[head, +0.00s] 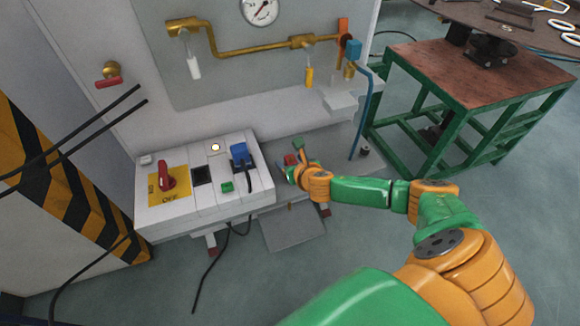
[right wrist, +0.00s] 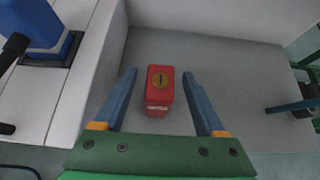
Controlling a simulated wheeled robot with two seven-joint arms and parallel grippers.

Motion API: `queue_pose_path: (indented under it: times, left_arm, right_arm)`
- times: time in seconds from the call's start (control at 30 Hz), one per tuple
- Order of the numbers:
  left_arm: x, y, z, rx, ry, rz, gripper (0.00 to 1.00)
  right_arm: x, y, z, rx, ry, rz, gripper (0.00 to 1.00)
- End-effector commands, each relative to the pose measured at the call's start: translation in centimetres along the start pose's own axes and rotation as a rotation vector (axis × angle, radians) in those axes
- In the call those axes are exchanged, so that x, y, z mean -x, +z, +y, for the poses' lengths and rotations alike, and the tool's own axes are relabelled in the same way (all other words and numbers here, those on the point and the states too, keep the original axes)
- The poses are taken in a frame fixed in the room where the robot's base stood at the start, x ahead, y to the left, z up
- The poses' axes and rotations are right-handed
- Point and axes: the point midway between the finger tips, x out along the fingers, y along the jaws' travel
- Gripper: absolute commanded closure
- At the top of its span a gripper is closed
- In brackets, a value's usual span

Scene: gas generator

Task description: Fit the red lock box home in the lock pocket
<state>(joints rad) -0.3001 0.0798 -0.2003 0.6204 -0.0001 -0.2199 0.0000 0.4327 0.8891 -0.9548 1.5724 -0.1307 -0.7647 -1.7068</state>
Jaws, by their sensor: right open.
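The red lock box (right wrist: 159,92) stands on a grey surface in the right wrist view, with a round brass lock face on top. In the head view the red box (head: 291,160) is partly hidden by my right gripper, to the right of the white control console. My right gripper (right wrist: 159,75) is open, with one blue finger on each side of the box and visible gaps between. It also shows in the head view (head: 293,165). A dark square recess (head: 202,174) lies in the console top; I cannot tell whether it is the lock pocket. My left gripper is not in view.
The console carries a red rotary switch (head: 167,180) on a yellow plate, a green button (head: 227,187) and a blue plug (head: 240,153) with a black cable. Brass pipework (head: 250,48) runs above. A green-framed table (head: 480,75) stands at the right.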

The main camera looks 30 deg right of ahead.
Motion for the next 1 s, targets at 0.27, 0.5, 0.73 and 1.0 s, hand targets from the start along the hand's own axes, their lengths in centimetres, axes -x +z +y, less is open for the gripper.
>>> queue_pose_path:
  times: [0.27,0.5,0.73,1.0]
  left_arm:
    - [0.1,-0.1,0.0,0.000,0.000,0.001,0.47]
    - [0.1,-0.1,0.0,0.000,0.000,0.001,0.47]
    - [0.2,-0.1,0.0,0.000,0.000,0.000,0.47]
    - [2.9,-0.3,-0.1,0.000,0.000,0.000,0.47]
  right_arm:
    - [0.1,0.0,0.0,-0.001,0.000,0.000,0.60]
    - [0.1,0.0,0.0,-0.002,0.001,0.000,1.00]
    - [0.2,0.2,0.0,-0.002,0.001,-0.001,1.00]
    - [3.8,5.7,0.0,-0.003,0.001,-0.005,1.00]
